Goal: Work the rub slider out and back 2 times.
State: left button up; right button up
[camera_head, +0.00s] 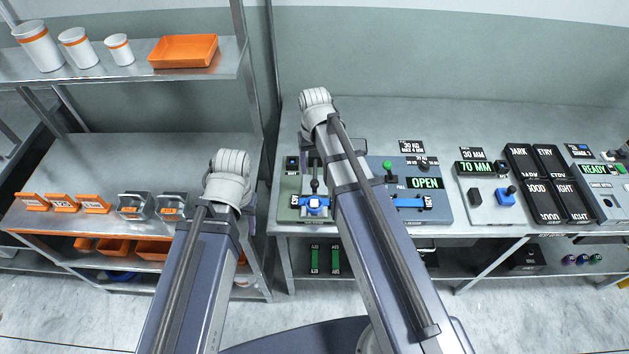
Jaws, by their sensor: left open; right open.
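A grey-green unit at the left end of the bench carries a slot with a dark upright piece and a blue block (314,205) at its front; this looks like the rub slider (314,187), though no label confirms it. My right gripper (308,133) is beyond the slider at the back of the unit, mostly hidden by its own wrist. It is open, with nothing seen in it. My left gripper (246,222) is left of the unit, beside the bench edge, largely hidden behind its wrist. It is open and apart from the slider.
My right forearm crosses in front of the OPEN panel (440,205). A 70 MM unit (472,183), black labelled plates (548,180) and a READY unit (603,200) stand further right. A metal shelf (120,150) with orange trays stands left. Bare bench lies behind the units.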

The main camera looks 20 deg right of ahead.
aim_at(315, 181)
notch_tip(315, 181, down, 7)
jog(key=b, duration=0.6)
jog(key=shift+r, duration=0.1)
grip_shut()
dwell(1.1)
